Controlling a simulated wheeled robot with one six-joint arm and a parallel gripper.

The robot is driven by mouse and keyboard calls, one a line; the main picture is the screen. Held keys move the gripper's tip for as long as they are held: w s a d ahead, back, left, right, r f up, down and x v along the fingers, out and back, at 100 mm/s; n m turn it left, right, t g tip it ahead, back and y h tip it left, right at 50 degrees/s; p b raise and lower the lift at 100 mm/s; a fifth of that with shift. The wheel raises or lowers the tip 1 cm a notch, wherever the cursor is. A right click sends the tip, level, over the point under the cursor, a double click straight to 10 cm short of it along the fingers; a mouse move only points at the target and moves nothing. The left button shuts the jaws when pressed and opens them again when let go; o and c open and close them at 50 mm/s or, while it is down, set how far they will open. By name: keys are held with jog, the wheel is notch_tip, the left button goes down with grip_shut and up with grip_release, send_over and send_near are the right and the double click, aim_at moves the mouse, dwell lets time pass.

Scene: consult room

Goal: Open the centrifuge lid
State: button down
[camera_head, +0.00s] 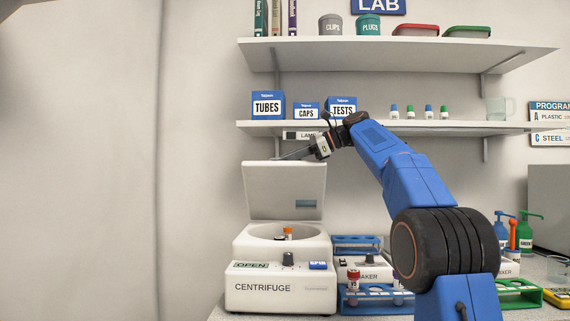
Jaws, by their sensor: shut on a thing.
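The white centrifuge (280,290) stands on the bench at the centre left, with "CENTRIFUGE" on its front. Its lid (283,190) is raised nearly upright at the back. The bowl below is uncovered, and an orange-capped tube (288,232) shows in it. My gripper (296,155) is at the top edge of the lid, reaching in from the right, and is shut on that edge. The fingertips are small and partly hidden by the lid. A black knob (288,259) and a green "OPEN" label (251,265) are on the front panel.
Right of the centrifuge are a blue tube rack (375,293) with capped tubes and a shaker (362,264), partly behind my arm. A lower shelf (390,127) with boxes and small bottles hangs close above my gripper. The wall left of the centrifuge is clear.

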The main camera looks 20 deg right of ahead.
jog(key=shift+w, duration=0.1)
jog(key=c, duration=2.1)
grip_release()
jog(key=v, duration=1.7)
jog(key=shift+d, duration=0.2)
jog(key=shift+c, duration=0.8)
